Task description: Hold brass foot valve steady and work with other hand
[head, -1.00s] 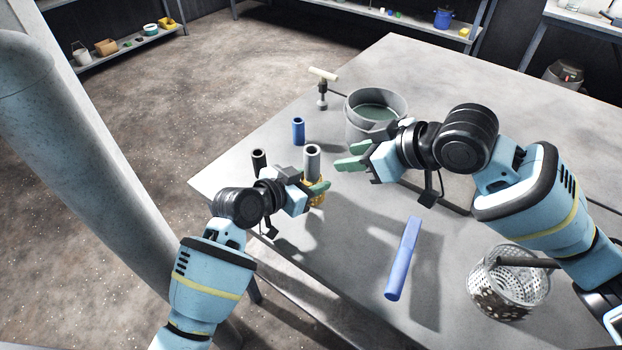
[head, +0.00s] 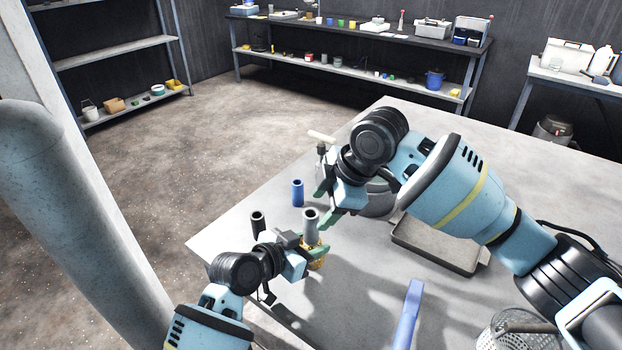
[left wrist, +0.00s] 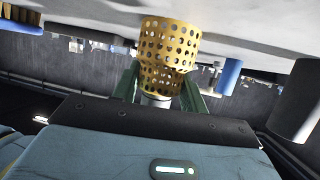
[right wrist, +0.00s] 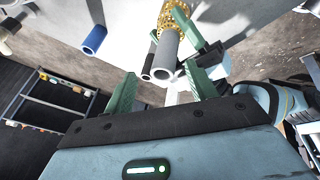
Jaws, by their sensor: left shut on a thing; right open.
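The brass foot valve (head: 317,262) has a perforated yellow strainer with a grey pipe (head: 310,222) standing up from it near the table's left edge. My left gripper (head: 312,257) is shut on the valve, its green fingers on either side; in the left wrist view the strainer (left wrist: 168,45) fills the space ahead of the fingers (left wrist: 160,92). My right gripper (head: 328,203) is open and empty, just above and beside the pipe's top. In the right wrist view the open pipe end (right wrist: 165,62) lies ahead between its fingers (right wrist: 162,88), apart from them.
A blue tube (head: 297,193) and a dark tube (head: 258,224) stand nearby. A T-handled tool (head: 321,136) and a bucket (head: 378,202), partly hidden by my right arm, are behind. A grey tray (head: 440,246), blue bar (head: 408,315) and perforated basket (head: 512,338) lie right.

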